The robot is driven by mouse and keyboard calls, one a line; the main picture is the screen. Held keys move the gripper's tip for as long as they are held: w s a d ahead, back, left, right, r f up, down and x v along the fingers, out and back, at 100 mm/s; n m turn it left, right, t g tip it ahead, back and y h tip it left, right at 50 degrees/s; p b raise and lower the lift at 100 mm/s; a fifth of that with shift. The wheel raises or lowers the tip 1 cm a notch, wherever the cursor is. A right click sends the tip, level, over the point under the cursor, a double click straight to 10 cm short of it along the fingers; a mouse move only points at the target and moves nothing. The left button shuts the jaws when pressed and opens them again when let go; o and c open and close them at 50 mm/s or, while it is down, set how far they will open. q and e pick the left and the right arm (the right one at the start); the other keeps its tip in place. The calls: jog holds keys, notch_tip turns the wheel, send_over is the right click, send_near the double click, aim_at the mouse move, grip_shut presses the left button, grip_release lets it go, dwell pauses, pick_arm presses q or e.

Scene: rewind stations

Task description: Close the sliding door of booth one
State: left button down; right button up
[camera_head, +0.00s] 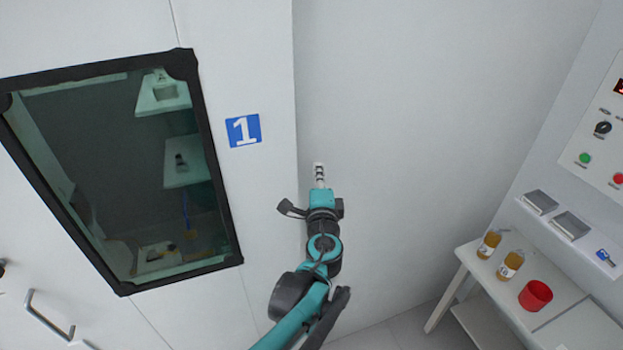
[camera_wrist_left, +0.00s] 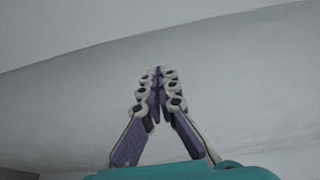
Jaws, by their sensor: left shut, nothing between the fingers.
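Booth one has a white front with a blue number 1 sign (camera_head: 243,130) and a dark-framed window (camera_head: 120,170). A white panel (camera_head: 250,60) carries the sign and ends in a vertical edge at the right. I cannot tell which part is the sliding door. My left gripper (camera_head: 319,170) is just right of that edge, in front of a plain white wall. It is shut and empty; I cannot tell whether it touches anything. In the left wrist view, its fingertips (camera_wrist_left: 158,72) meet before a pale surface with a slanting edge line. My right gripper is not in view.
A metal bar handle (camera_head: 48,318) is at the lower left. A control panel (camera_head: 600,150) is on the wall above. Bare floor shows at the bottom.

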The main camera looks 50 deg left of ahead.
pick_arm(q)
jog(key=p+v, duration=0.2)
jog(key=v, duration=0.8)
jog(key=d+f+n+g+h+b, duration=0.25)
jog(key=f+b, duration=0.35)
jog(key=f, duration=0.4)
jog(key=d+f+n+g+h+b, duration=0.1)
jog(key=d+f+n+h+b, duration=0.2)
jog(key=f+b, duration=0.55)
jog(key=s+d+f+n+g+h+b, duration=0.1)
jog(key=d+f+n+h+b, duration=0.2)
jog(key=d+f, duration=1)
jog(key=d+h+b, duration=0.2)
jog(key=d+h, duration=0.1)
jog(key=h, duration=0.2)
jog(key=shift+f, duration=0.2)
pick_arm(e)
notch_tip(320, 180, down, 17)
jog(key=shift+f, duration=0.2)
